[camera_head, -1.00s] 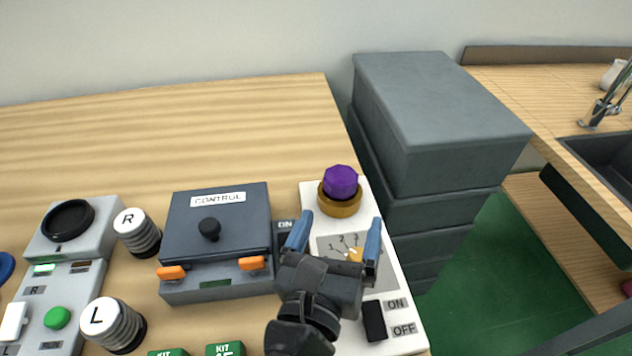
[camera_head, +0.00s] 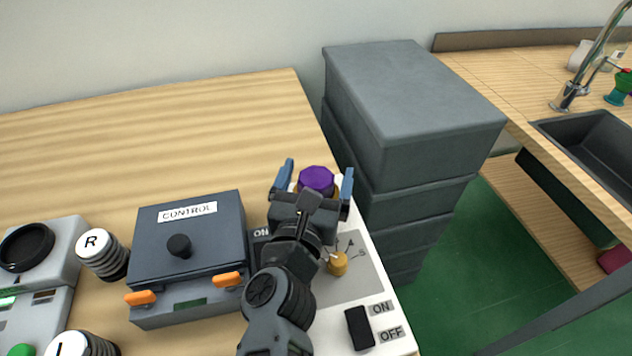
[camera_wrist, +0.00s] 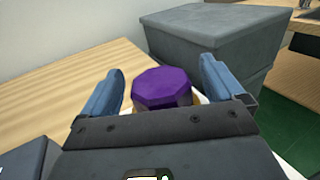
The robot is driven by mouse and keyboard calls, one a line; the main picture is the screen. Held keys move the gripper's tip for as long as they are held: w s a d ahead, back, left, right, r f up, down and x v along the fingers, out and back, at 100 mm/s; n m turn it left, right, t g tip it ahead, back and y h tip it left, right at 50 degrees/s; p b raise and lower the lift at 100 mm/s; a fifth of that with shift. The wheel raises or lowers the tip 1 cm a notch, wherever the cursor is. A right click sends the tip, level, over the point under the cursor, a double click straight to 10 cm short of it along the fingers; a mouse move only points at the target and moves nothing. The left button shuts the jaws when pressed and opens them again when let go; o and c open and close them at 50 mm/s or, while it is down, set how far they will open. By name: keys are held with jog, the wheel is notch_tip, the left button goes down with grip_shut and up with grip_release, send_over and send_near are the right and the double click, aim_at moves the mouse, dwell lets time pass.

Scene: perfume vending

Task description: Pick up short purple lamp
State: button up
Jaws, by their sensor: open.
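The short purple lamp (camera_head: 316,179) is a faceted purple knob on a brass-coloured base at the far end of a white panel (camera_head: 392,335). It also shows in the wrist view (camera_wrist: 162,88), between the fingers. My gripper (camera_head: 318,176) is open, with one blue finger on each side of the lamp. In the wrist view the fingers (camera_wrist: 168,85) stand apart from the purple top, with a gap on both sides. The lamp's base is mostly hidden by my gripper.
A dark control box (camera_head: 188,240) with orange latches stands left of my arm. A grey stacked drawer unit (camera_head: 415,110) stands close on the right. The panel carries a yellow dial knob (camera_head: 338,263) and a black switch (camera_head: 359,328). Bare wooden table (camera_head: 150,140) lies behind.

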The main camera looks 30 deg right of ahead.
jog(key=shift+x, duration=0.8)
jog(key=c, duration=1.1)
